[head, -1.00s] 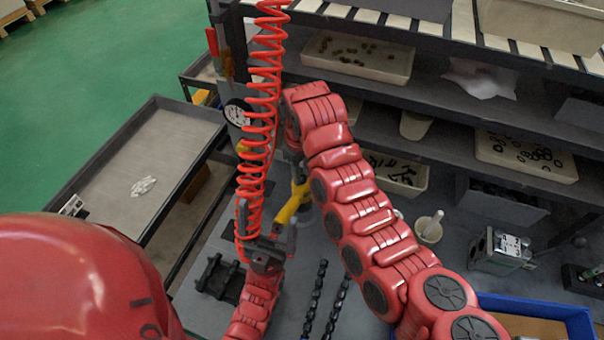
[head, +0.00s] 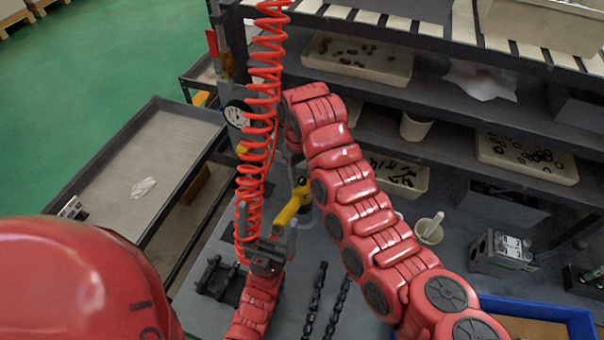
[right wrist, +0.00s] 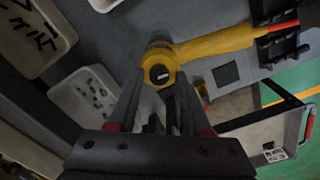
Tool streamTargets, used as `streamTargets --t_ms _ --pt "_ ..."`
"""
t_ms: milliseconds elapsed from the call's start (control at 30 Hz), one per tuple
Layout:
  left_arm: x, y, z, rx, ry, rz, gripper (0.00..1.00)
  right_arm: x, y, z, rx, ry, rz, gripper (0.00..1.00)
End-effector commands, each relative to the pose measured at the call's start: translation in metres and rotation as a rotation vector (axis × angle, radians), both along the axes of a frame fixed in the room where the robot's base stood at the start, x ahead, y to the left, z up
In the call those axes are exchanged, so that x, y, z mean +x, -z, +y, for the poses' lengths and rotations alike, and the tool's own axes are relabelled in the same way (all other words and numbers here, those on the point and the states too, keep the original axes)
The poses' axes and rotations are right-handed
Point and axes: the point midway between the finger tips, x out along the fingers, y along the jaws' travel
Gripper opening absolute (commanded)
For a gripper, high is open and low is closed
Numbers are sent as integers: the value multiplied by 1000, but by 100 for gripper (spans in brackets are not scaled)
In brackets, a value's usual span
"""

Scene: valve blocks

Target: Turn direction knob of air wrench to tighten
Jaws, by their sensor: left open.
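The yellow air wrench (head: 294,203) shows in the middle of the head view, partly hidden by the coiled red hose and my right arm. In the right wrist view its round rear end (right wrist: 160,66) faces the camera, with a dark direction knob (right wrist: 159,74) in its middle. My right gripper (right wrist: 162,84) has its fingers apart, with the wrench's rear end just beyond or between the tips; contact cannot be told. My right gripper is hidden in the head view. My left gripper (head: 267,224) is open near the lower end of the wrench.
The coiled red hose (head: 262,100) hangs down beside the wrench. A black holder (head: 218,280) and two black chain-like parts (head: 314,302) lie on the grey table. Shelves with parts bins (head: 357,57) stand behind; a grey tray cart (head: 150,150) is at left.

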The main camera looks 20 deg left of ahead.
Motion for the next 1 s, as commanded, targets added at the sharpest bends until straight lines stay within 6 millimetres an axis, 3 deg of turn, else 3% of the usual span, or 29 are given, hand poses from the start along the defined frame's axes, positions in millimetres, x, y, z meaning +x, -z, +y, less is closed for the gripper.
streamTargets --t_ms 333,467,1000 --pt "0 -1 0 0 0 0 100 0 -1 0 0 0 -1 62" --pt "0 -11 0 0 0 0 100 1 -13 0 0 1 -1 62" --pt "0 -113 0 0 0 0 100 -2 -143 1 -1 0 -1 62"
